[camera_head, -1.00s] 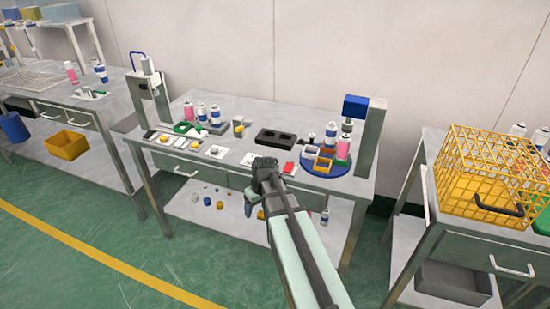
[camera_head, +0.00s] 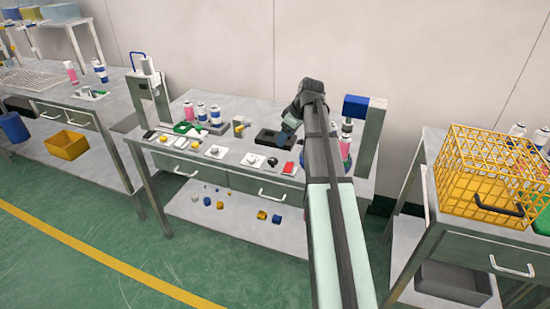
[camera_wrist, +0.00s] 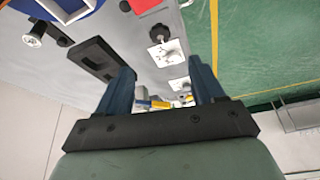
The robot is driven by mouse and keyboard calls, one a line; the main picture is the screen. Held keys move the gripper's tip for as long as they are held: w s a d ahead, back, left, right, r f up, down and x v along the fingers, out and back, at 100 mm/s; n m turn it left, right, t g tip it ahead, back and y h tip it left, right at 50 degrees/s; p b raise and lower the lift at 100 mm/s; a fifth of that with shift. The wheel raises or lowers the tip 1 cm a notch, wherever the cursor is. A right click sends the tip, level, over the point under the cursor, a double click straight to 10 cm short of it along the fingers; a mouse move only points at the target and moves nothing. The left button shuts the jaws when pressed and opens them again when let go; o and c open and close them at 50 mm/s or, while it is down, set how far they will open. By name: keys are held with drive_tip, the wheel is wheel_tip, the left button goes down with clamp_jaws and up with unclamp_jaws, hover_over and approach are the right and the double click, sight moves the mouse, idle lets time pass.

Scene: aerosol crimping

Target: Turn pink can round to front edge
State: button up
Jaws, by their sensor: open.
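A pink can (camera_head: 345,149) stands on the blue turntable at the right end of the middle table. The turntable's blue rim (camera_wrist: 85,14) shows at the top left of the wrist view, cut off by the frame, with no pink can visible there. My gripper (camera_head: 286,132) is above the table, left of the turntable, near the black two-hole block. In the wrist view its two blue fingers (camera_wrist: 160,70) are apart with nothing held between them.
The black block (camera_head: 275,138) lies below my gripper and also shows in the wrist view (camera_wrist: 92,52). A post with a blue top (camera_head: 357,106) stands behind the turntable. Another pink can (camera_head: 188,112) stands with blue-white cans at the table's left.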

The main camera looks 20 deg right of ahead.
sight(273, 161)
drive_tip(key=x, duration=1.3)
drive_tip(key=shift+d, duration=0.1)
drive_tip(key=shift+s+r, duration=0.1)
drive_tip(key=shift+c, duration=0.4)
drive_tip(key=c, duration=1)
